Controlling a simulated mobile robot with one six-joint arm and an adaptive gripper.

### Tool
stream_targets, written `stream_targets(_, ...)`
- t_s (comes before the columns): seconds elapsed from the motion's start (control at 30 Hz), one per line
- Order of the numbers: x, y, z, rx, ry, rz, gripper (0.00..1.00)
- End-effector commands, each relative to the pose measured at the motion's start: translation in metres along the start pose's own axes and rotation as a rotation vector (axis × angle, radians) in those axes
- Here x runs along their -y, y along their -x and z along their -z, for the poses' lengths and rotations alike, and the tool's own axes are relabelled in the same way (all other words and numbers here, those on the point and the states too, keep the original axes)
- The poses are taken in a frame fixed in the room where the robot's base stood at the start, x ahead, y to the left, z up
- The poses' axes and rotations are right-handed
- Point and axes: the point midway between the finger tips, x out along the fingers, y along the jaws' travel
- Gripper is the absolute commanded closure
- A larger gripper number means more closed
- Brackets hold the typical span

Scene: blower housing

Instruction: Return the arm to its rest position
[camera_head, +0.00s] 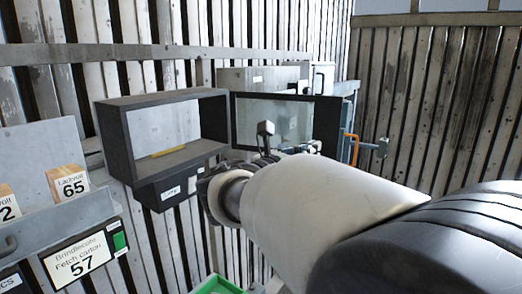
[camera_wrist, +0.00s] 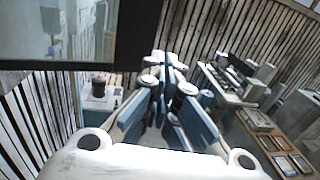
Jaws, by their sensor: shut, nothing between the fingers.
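My gripper (camera_wrist: 168,68) shows in the wrist view with its blue-sided fingers drawn together at the tips. It is shut and nothing sits between the fingers. In the camera_head view my arm reaches from the lower right towards the middle, in front of a dark-framed glass panel (camera_head: 284,115). My arm hides part of what is behind it, and I cannot make out the fingertips there. In the wrist view a dark-edged panel (camera_wrist: 55,35) fills the upper left, close to the gripper.
An open dark-framed box (camera_head: 175,100) with a yellow strip inside stands left of my arm. A numbered block (camera_head: 67,183) sits on a grey ledge at the left. A green tray (camera_head: 216,285) lies low. The wrist view shows a cluttered bench (camera_wrist: 265,125) at the right.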

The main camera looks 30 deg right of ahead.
Motion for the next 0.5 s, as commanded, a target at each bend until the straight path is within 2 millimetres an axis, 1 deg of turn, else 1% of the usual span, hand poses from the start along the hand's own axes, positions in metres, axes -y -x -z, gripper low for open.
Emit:
stream_targets(0.03,0.002,0.007,0.000,0.001,-0.002,-0.004,1.00)
stream_targets(0.1,0.005,0.012,-0.001,0.002,-0.003,-0.002,1.00)
stream_targets(0.27,0.007,0.017,0.000,-0.001,-0.003,-0.001,1.00)
stream_targets(0.33,0.011,0.019,0.007,-0.017,-0.022,0.004,1.00)
stream_targets(0.37,0.014,0.020,0.014,-0.032,-0.041,0.007,1.00)
stream_targets(0.43,0.025,0.025,0.039,-0.091,-0.115,0.024,1.00)
stream_targets(0.47,0.032,0.029,0.053,-0.126,-0.159,0.033,1.00)
stream_targets(0.5,0.041,0.035,0.077,-0.182,-0.231,0.051,1.00)
